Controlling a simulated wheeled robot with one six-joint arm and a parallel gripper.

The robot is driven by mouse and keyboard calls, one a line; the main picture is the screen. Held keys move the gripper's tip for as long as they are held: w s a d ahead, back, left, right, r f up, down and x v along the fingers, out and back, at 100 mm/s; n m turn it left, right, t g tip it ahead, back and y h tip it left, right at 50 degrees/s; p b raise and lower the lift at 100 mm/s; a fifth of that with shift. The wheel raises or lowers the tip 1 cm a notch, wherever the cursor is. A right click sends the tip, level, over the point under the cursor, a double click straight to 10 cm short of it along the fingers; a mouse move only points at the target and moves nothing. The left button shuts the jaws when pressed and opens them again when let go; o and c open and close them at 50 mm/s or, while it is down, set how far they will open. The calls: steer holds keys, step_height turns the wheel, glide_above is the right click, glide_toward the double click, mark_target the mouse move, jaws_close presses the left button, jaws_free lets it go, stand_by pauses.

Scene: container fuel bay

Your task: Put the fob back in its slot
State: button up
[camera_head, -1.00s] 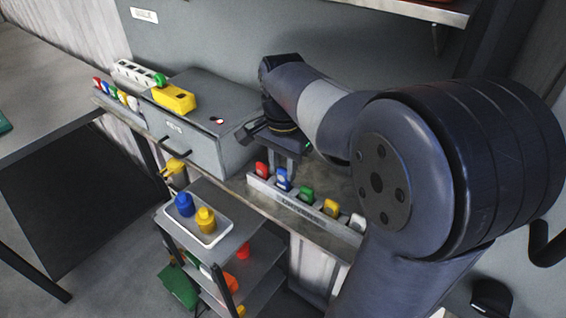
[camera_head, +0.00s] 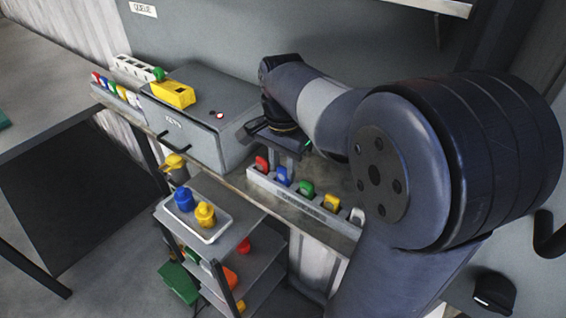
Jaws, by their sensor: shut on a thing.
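A light rack (camera_head: 288,199) with a label on its front stands on the ledge in the middle. In it are a red fob (camera_head: 262,163), a blue fob (camera_head: 282,176), a green fob (camera_head: 306,188), a yellow fob (camera_head: 331,202) and a white fob (camera_head: 357,216). My gripper (camera_head: 289,168) points down over the rack, at the blue fob. It looks shut on the blue fob, which stands at the second place from the left. The fingertips are small and partly hidden, so I cannot tell how deep the fob sits.
A grey box (camera_head: 200,140) stands left of my gripper, with a yellow block (camera_head: 173,94) on top. A second row of coloured fobs (camera_head: 117,90) is at the far left. A tray (camera_head: 207,234) with blue and yellow pieces sits on a shelf cart below.

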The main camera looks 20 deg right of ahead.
steer(key=shift+f, duration=0.2)
steer(key=o, duration=1)
step_height(320, 180, up, 8)
steer(key=shift+f, duration=0.2)
step_height(320, 180, down, 8)
steer(key=shift+r, duration=0.5)
steer(key=shift+r, duration=0.1)
stand_by(0.3)
